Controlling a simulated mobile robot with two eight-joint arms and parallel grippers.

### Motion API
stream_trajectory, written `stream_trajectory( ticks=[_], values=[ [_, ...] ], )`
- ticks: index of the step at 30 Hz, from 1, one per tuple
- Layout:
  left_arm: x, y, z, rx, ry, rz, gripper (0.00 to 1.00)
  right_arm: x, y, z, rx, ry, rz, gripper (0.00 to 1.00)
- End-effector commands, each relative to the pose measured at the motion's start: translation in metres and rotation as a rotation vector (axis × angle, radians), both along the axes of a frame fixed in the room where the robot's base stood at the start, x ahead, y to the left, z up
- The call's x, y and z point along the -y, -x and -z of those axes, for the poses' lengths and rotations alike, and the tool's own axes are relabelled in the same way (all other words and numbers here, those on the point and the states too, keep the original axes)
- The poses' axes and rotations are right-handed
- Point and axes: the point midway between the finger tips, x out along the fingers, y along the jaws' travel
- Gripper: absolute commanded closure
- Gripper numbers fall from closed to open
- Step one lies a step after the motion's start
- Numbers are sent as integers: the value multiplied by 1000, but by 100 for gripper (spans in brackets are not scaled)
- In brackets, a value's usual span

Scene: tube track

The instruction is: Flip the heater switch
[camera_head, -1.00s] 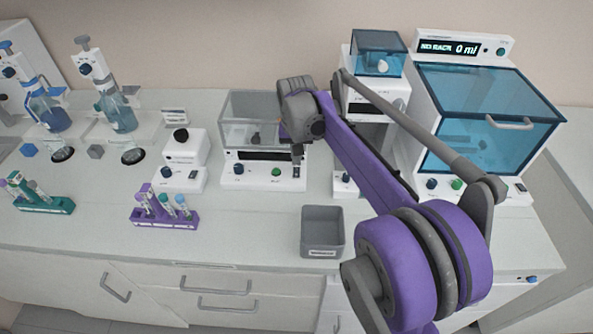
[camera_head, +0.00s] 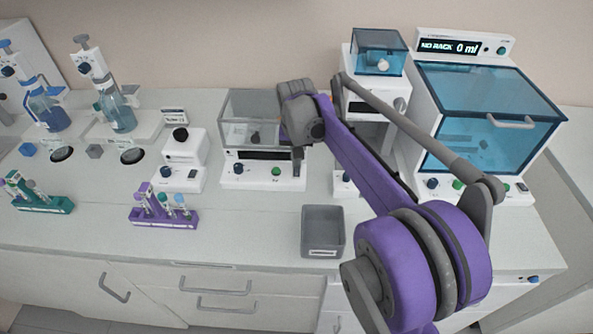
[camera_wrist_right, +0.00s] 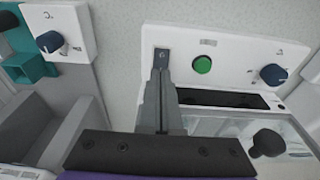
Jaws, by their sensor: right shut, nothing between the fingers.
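A white device with a clear grey lid (camera_head: 250,120) stands in the middle of the counter; its label is too small to read. In the right wrist view its front panel (camera_wrist_right: 232,50) carries a blue knob (camera_wrist_right: 273,74), a green button (camera_wrist_right: 202,65) and a small dark rocker switch (camera_wrist_right: 161,58). My right gripper (camera_head: 298,168) points down at the switch end of that panel. In the right wrist view its shut, empty fingers (camera_wrist_right: 161,78) are right at the switch and cover part of it. I cannot tell whether they touch it. My left gripper is not in view.
A grey bin (camera_head: 323,232) stands in front. A purple tube rack (camera_head: 165,218) and a green tube rack (camera_head: 42,204) are at the left. A white knobbed device (camera_head: 183,150) is beside the lidded one. A large blue-lidded machine (camera_head: 485,120) is at the right.

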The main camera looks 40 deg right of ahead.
Motion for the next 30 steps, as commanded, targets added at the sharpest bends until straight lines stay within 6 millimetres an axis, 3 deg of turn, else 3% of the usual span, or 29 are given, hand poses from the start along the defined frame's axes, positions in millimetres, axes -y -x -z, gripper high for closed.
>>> stream_trajectory(
  ticks=[17,30],
  values=[
    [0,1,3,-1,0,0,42,0,0,5,-1,-1,0,100],
    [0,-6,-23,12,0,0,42,0,0,-28,1,0,0,100]
  ],
)
